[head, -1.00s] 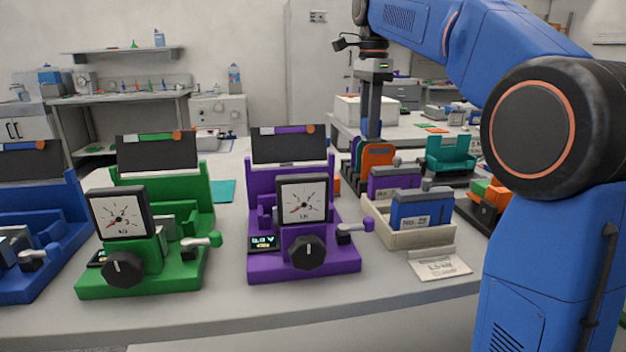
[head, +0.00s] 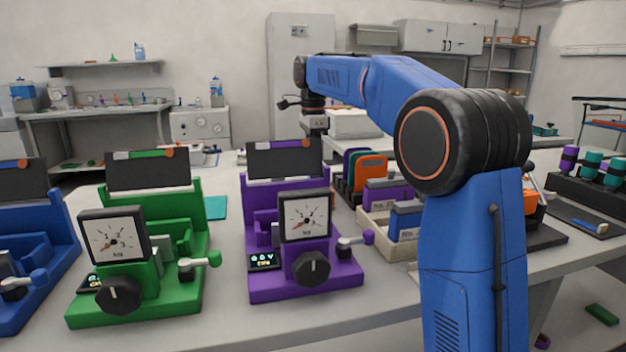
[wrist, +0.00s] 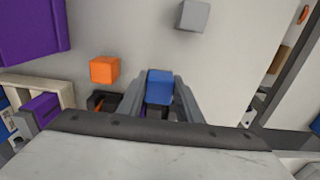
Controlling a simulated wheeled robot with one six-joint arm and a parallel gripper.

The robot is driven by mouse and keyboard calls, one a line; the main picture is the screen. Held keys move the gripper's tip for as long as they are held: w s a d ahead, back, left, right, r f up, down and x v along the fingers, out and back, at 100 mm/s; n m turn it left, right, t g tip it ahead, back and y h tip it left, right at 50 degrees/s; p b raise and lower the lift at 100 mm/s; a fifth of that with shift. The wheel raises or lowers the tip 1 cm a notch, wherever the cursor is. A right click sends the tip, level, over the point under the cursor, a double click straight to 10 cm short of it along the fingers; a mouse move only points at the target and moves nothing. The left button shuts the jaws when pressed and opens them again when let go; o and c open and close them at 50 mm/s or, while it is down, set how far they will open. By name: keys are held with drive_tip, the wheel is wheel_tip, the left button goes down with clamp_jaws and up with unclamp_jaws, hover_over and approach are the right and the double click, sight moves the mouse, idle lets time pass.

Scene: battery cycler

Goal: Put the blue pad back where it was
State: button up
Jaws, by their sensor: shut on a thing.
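In the wrist view the fingers of my gripper (wrist: 160,90) are closed on either side of a blue piece (wrist: 159,84), which looks like the blue pad seen end-on. Its lower part is hidden. In the head view my gripper's upper part shows just behind the top right of the purple cycler (head: 265,222), but its fingertips and the pad are hidden. A rack (head: 345,193) of upright coloured pads, with an orange pad (head: 371,171) in front, stands right of the purple cycler.
A cream tray (head: 375,226) with purple and blue cells lies in front of the rack. An orange cube (wrist: 104,69) and a grey cube (wrist: 193,15) lie near my gripper in the wrist view. Green (head: 140,300) and blue cyclers stand left.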

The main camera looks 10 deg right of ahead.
drive_tip(key=shift+f, duration=1.95)
drive_tip(key=o, duration=1.1)
drive_tip(key=shift+f, duration=0.15)
wheel_tip(320, 180, up, 11)
drive_tip(key=shift+r, duration=0.65)
drive_tip(key=shift+s, duration=0.1)
